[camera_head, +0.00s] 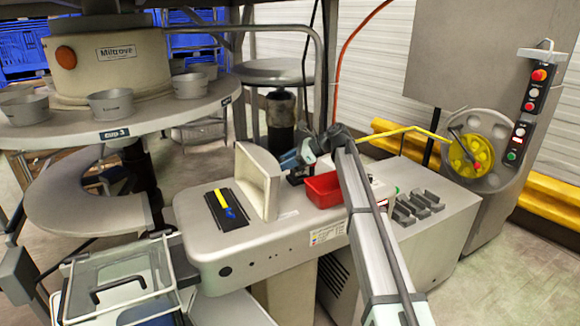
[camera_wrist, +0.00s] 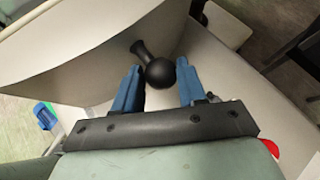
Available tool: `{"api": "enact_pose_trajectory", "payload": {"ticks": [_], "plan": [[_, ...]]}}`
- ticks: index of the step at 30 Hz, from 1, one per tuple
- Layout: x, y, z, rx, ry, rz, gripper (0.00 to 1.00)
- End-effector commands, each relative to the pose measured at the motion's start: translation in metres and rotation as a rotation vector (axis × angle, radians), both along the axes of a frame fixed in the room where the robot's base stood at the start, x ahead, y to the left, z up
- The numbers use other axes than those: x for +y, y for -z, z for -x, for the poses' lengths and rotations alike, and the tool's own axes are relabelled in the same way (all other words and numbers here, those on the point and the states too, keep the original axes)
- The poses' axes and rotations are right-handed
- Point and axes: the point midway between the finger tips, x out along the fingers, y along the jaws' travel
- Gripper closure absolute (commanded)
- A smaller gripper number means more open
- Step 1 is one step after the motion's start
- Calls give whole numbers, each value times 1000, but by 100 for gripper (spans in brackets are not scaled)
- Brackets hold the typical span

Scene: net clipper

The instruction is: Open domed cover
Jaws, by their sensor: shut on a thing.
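The domed cover (camera_head: 257,183) is a cream, hollow shell on the grey machine housing (camera_head: 240,263). In the head view it stands tipped up, nearly upright, with its hollow side facing right. It is also at the upper left of the wrist view (camera_wrist: 70,50). A black ball knob on a short stem (camera_wrist: 160,72) sticks out from the cover. My gripper (camera_head: 283,162) is at the cover's right side. The knob is hidden in the head view.
A black slot plate with a yellow strip and blue part (camera_head: 227,207) lies left of the cover. A red bin (camera_head: 322,187) and grey metal holders (camera_head: 418,205) are to the right. A round table with metal cups (camera_head: 110,105) stands at the left.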

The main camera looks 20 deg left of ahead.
Motion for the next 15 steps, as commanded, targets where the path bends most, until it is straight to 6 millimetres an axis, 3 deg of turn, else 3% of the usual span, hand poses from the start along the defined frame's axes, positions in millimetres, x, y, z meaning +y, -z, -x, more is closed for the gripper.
{"api": "enact_pose_trajectory", "payload": {"ticks": [9,10,15], "plan": [[1,-3,-4,-8,11,1,100],[1,-4,-4,-8,11,1,58],[1,-3,-3,-8,8,2,42]]}}
